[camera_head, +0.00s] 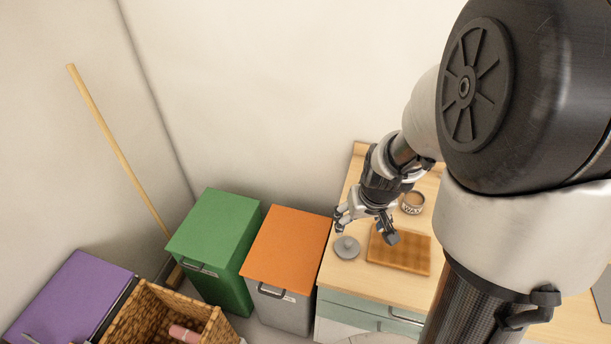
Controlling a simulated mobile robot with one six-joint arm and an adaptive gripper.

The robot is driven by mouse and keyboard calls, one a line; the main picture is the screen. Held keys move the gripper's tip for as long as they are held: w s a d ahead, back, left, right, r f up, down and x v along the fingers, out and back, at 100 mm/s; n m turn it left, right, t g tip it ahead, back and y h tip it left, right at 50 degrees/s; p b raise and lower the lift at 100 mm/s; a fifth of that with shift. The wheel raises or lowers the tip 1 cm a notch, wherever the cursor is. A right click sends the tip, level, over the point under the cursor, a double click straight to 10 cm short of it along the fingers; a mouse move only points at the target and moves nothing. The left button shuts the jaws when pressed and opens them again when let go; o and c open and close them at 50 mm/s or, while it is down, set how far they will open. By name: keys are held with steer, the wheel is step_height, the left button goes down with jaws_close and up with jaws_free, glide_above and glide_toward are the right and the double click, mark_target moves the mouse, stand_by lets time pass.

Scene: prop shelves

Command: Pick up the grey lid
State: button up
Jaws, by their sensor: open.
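The grey lid (347,247) is a small round disc with a raised knob. It lies on the light wooden countertop (349,278), left of a wooden board. My gripper (366,226) is open and empty, above the counter near the lid. One finger is above and slightly left of the lid in the picture, and the other is over the board's left part. I cannot tell the exact height of my gripper over the lid.
The checkered wooden board (413,256) lies right of the lid, with a round labelled tub (412,202) behind it. Left of the counter stand an orange-lidded bin (286,246), a green bin (215,235), a purple box (65,295) and a wicker basket (150,318).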

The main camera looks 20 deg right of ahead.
steer(key=b, duration=0.5)
glide_above(348, 241)
steer(key=s, duration=0.2)
steer(key=f, duration=1.1)
steer(key=shift+w, duration=0.2)
steer(key=shift+b+x, duration=1.4)
steer(key=shift+x, duration=1.65)
steer(key=shift+a+r, duration=0.1)
steer(key=shift+r, duration=0.05)
steer(key=c, duration=0.6)
